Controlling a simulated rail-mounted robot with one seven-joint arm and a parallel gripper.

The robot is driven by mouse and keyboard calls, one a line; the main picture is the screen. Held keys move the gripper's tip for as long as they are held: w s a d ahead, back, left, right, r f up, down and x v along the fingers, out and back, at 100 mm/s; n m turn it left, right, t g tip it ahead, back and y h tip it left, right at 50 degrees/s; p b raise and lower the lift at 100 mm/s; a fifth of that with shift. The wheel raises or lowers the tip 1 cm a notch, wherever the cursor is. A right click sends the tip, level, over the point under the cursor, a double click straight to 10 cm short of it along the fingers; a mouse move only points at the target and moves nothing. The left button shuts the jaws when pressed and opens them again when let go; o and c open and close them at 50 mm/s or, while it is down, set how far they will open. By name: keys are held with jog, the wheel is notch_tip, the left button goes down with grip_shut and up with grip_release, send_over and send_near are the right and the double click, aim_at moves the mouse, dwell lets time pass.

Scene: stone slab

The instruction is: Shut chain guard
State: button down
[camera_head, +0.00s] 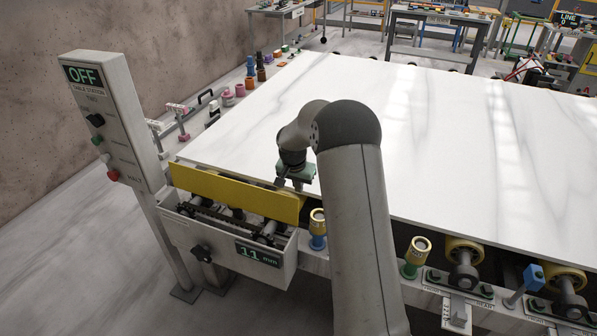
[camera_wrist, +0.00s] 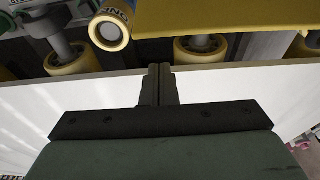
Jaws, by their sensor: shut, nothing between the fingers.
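The chain guard is a long yellow panel (camera_head: 235,192) along the front left edge of the slab. It stands raised, and the chain and rollers (camera_head: 228,222) below it are exposed. In the wrist view a yellow surface (camera_wrist: 225,18), apparently the guard, fills the top right. My gripper (camera_head: 280,184) is low over the slab, behind the right end of the guard, partly hidden by my arm. In the wrist view its two dark fingers (camera_wrist: 160,72) are together and empty, pointing toward the guard. I cannot tell whether they touch it.
The white stone slab (camera_head: 430,140) covers most of the table. A control post marked OFF (camera_head: 110,115) stands at left. A grey box with an 11 mm display (camera_head: 258,253) hangs below the guard. Capped posts (camera_head: 317,228) and rollers (camera_head: 463,252) line the front edge.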

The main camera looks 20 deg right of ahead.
jog(key=shift+s+a+r, duration=0.2)
jog(key=shift+s+a, duration=0.35)
jog(key=shift+s+a+r, duration=0.2)
jog(key=shift+s+a, duration=0.35)
jog(key=shift+f, duration=0.15)
jog(key=b, duration=0.2)
jog(key=shift+s+a+t+b, duration=0.25)
jog(key=shift+s+t+b, duration=0.05)
jog(key=shift+b, duration=0.1)
